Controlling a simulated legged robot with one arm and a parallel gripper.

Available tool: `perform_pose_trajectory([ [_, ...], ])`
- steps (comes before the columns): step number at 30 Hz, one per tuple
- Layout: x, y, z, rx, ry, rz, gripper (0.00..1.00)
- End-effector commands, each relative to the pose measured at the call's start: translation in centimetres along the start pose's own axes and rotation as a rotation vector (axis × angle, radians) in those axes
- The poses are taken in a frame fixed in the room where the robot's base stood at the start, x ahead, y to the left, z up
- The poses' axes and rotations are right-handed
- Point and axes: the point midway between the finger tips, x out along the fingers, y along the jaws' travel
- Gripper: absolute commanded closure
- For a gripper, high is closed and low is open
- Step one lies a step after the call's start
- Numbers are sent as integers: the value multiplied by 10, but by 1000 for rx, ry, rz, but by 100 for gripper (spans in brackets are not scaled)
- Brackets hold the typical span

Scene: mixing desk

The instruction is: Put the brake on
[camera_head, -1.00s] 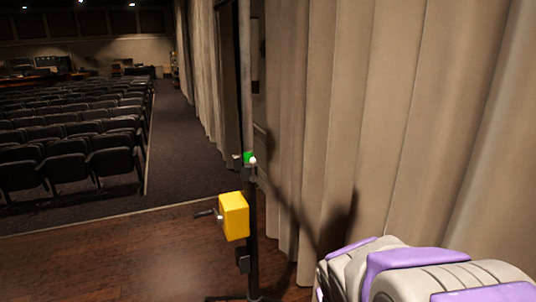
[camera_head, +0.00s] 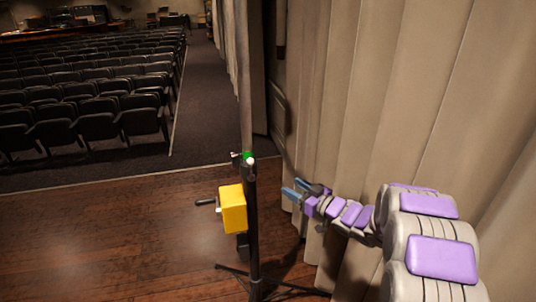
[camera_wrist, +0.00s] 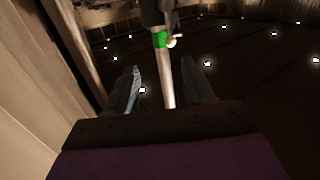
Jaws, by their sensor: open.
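A dark upright stand (camera_head: 252,215) carries a yellow box (camera_head: 233,208) with a black crank handle (camera_head: 205,202) on its left side. Above the box, a green collar (camera_head: 247,155) with a small white knob (camera_head: 251,161) sits on the pole by a dark fitting. No part is marked as a brake. My gripper (camera_head: 291,187) is open and empty, right of the pole, lower than the collar and apart from it. In the wrist view, the pale pole (camera_wrist: 165,82) shows beyond and between my open fingers (camera_wrist: 171,66), with the green collar (camera_wrist: 160,40) above.
A beige curtain (camera_head: 400,100) hangs close on the right, beside my arm. The stand's tripod legs (camera_head: 290,287) spread on the wooden floor (camera_head: 110,240), which is clear at left. Rows of dark seats (camera_head: 85,100) fill the back left.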

Motion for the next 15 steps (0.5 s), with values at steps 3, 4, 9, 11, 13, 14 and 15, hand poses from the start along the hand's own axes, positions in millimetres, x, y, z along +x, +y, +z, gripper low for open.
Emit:
perform_pose_trajectory([
  [3, 1, -10, -3, 23, 46, -55, 48],
  [4, 1, -12, -4, 25, 51, -62, 48],
  [9, 12, -15, -4, 28, 61, -75, 48],
  [11, 21, -16, -5, 29, 61, -75, 48],
  [13, 32, -16, -5, 30, 62, -75, 48],
  [14, 38, -17, -5, 29, 63, -76, 48],
  [15, 45, -16, -6, 28, 63, -76, 48],
])
